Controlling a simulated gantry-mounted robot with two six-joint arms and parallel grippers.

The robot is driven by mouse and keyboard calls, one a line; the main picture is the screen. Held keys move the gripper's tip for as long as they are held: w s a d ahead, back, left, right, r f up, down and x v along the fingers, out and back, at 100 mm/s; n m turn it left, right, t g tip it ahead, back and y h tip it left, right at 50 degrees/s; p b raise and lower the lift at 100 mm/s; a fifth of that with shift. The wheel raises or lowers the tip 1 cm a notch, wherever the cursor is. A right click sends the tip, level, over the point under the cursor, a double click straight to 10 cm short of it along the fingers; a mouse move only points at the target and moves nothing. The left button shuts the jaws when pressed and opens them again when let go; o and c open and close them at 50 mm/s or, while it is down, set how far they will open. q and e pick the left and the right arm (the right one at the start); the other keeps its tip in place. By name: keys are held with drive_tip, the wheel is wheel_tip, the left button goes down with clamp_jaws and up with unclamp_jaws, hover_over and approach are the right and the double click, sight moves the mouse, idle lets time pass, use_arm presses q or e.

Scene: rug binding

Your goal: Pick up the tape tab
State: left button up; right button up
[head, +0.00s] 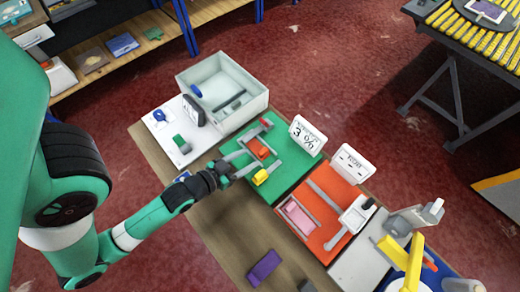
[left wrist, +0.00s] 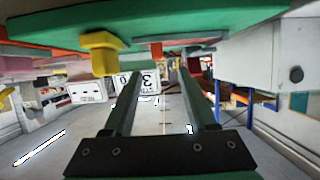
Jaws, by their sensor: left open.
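My left gripper (head: 241,164) reaches in from the left over the near left edge of a green board (head: 284,183). It is open, with nothing seen between its fingers; the left wrist view also shows them apart (left wrist: 160,85). A small yellow block (head: 260,177) sits on the board just right of the fingers, and shows in the left wrist view (left wrist: 101,52). An orange-red piece (head: 258,148) lies ahead of the fingers, among grey bars. I cannot tell which piece is the tape tab. My right gripper is not in view.
A grey open bin (head: 262,92) stands behind the green board. A white sign (head: 306,135) stands at its far right edge. An orange board (head: 320,240) with a pink piece lies to the right. A purple block (head: 263,267) lies at the front; the brown table around it is mostly clear.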

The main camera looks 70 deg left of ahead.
sight(262, 153)
use_arm(q)
drive_tip(key=x, duration=0.2)
drive_tip(key=shift+w+a+f, duration=0.15)
drive_tip(key=shift+w+f, duration=0.1)
drive_tip(key=shift+w, duration=0.05)
drive_tip(key=b+x, duration=0.2)
drive_tip(key=x, duration=0.3)
drive_tip(key=shift+w+f, duration=0.1)
drive_tip(key=shift+f, duration=0.15)
clamp_jaws()
